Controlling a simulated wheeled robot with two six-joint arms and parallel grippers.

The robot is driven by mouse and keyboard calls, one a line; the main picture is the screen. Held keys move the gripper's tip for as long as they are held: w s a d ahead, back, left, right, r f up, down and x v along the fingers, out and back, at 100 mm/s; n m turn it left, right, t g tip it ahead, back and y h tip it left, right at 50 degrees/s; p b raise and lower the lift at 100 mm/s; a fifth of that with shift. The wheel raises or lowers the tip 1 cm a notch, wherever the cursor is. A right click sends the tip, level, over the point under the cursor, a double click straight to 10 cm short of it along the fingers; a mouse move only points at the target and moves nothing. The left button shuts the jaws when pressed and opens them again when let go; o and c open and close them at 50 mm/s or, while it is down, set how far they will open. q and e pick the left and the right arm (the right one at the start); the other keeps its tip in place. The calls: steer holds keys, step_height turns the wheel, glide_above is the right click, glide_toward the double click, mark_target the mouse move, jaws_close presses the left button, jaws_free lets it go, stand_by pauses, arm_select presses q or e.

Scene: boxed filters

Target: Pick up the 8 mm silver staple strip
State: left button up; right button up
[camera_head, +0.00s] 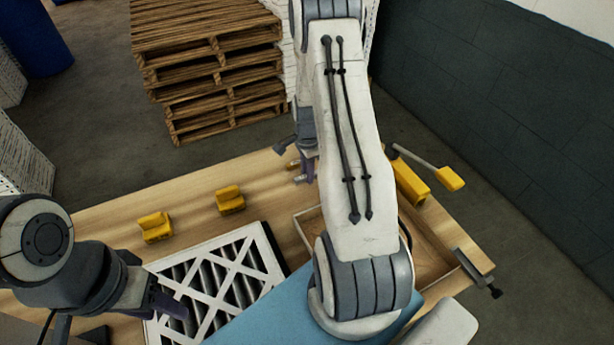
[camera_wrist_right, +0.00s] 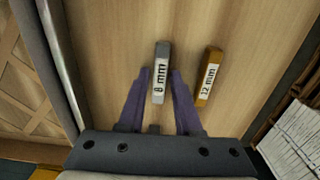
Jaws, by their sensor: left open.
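The silver staple strip marked 8 mm (camera_wrist_right: 161,72) lies on the wooden table. My right gripper (camera_wrist_right: 160,82) is over it, with a purple finger on each side of the strip and narrow gaps showing, so it looks open. In the head view the right gripper (camera_head: 305,168) is partly hidden by my right arm, and the silver strip (camera_head: 299,179) shows beside it as a small light piece. My left gripper (camera_head: 170,303) is open above the white-framed filter, away from the strips.
A gold 12 mm strip (camera_wrist_right: 209,76) lies close to the silver one. The wooden table (camera_head: 185,192) also holds two yellow blocks (camera_head: 156,227) (camera_head: 230,199), the pleated filter (camera_head: 262,243), a shallow wooden tray (camera_head: 430,262) and a blue surface (camera_head: 262,318). Pallets (camera_head: 205,60) stand beyond.

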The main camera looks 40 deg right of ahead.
jaws_close()
